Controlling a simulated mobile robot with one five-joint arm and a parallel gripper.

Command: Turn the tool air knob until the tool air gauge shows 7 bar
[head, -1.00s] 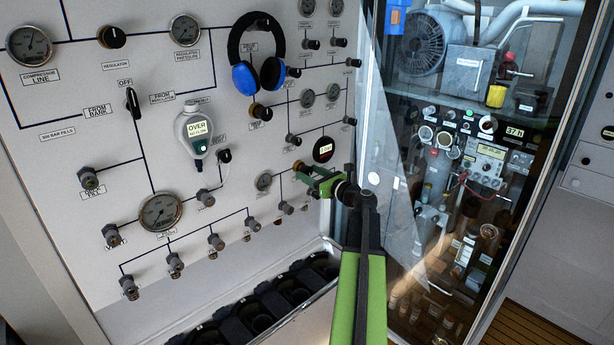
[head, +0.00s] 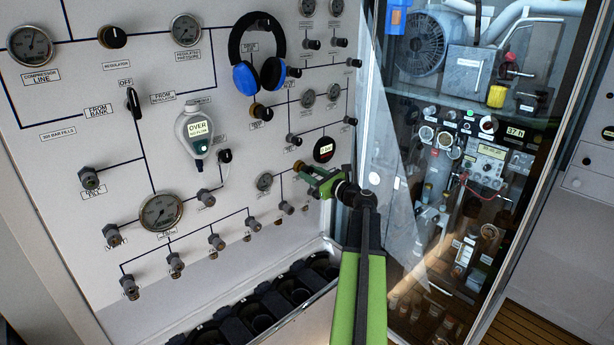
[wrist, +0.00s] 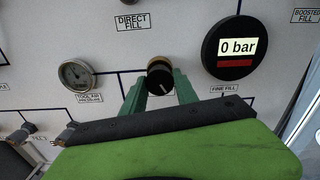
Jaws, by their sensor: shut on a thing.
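The tool air gauge (wrist: 76,74) is a small round dial on the panel in the wrist view, with its label below it; its needle is too small to read surely. It also shows in the head view (head: 264,182). A black knob with a brass collar (wrist: 160,76) is on the line to the right of the gauge. A white mark on its face points down and slightly right. My gripper (wrist: 160,88) is shut on this knob, one green finger on each side. In the head view my gripper (head: 305,172) reaches the panel there and mostly hides the knob.
A round black display (wrist: 237,46) reads 0 bar, right of the knob, above a fine fill label. A direct fill label (wrist: 132,22) is above the knob. Several valves and fittings (head: 286,207) sit lower left. A glass cabinet (head: 450,150) stands to the right.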

